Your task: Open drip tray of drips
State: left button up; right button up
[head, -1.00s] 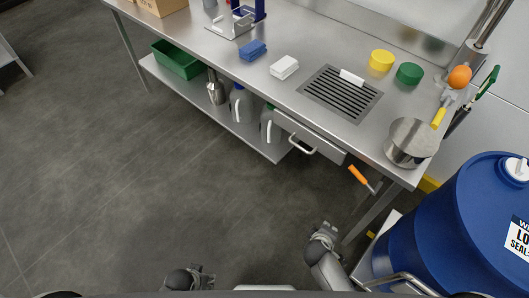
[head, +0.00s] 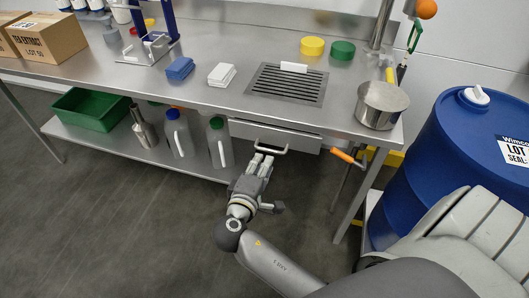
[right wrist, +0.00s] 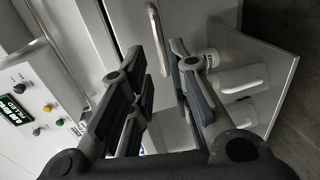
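The drip tray (head: 300,140) is a metal drawer front below the table top, under the slotted drain grate (head: 288,85). It looks shut. Its bar handle (head: 268,151) shows at the front, and in the right wrist view the handle (right wrist: 158,40) lies just ahead of and between my fingers. My right gripper (head: 262,160) is open, with its fingertips close to the handle. In the right wrist view the gripper (right wrist: 155,62) is open and empty, fingers either side of the handle's line. I cannot tell whether it touches the handle. My left gripper is out of view.
A blue drum (head: 440,150) stands at right. Jugs (head: 178,133) and a green bin (head: 92,110) fill the lower shelf. The floor in front is clear.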

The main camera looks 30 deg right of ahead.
aim_at(269, 149)
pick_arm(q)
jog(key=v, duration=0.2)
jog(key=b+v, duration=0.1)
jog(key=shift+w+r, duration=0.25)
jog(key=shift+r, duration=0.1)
pick_arm(e)
jog(key=x, duration=0.8)
jog(key=shift+f, duration=0.1)
jog(key=shift+a, duration=0.1)
grip_shut()
